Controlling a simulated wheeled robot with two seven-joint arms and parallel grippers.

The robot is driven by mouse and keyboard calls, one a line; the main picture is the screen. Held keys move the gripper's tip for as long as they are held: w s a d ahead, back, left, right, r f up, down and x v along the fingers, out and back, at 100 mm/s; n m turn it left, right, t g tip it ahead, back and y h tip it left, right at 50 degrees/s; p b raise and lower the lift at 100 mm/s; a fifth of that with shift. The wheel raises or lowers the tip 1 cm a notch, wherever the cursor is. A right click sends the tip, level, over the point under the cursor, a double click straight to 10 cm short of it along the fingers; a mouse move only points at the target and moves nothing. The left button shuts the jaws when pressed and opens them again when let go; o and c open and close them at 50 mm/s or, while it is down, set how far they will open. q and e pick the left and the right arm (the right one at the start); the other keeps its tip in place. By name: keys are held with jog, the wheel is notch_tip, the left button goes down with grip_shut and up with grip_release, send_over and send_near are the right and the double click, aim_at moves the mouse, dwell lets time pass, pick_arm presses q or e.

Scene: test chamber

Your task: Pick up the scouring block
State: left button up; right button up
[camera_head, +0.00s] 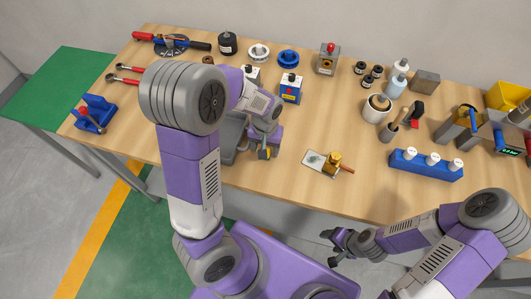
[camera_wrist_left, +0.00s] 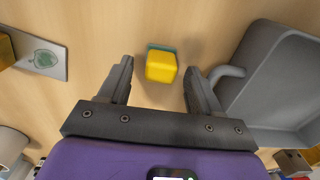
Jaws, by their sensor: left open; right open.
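The scouring block is a small yellow block with a dark green layer on one side. It shows in the left wrist view (camera_wrist_left: 162,67) on the wooden table, between my left gripper's fingertips (camera_wrist_left: 159,65), with a gap on each side. The left gripper is open. My right gripper (camera_head: 342,247) is open and empty, off the table's front edge.
A grey tray (camera_wrist_left: 268,82) with a handle lies close right of the left gripper in the wrist view. A leaf-printed card (camera_head: 313,160) with a brass-coloured tool lies to the right. A blue rack (camera_head: 425,165) stands further right. Several items line the back.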

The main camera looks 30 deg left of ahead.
pick_arm(q)
jog(key=shift+f, duration=0.6)
jog(key=c, duration=1)
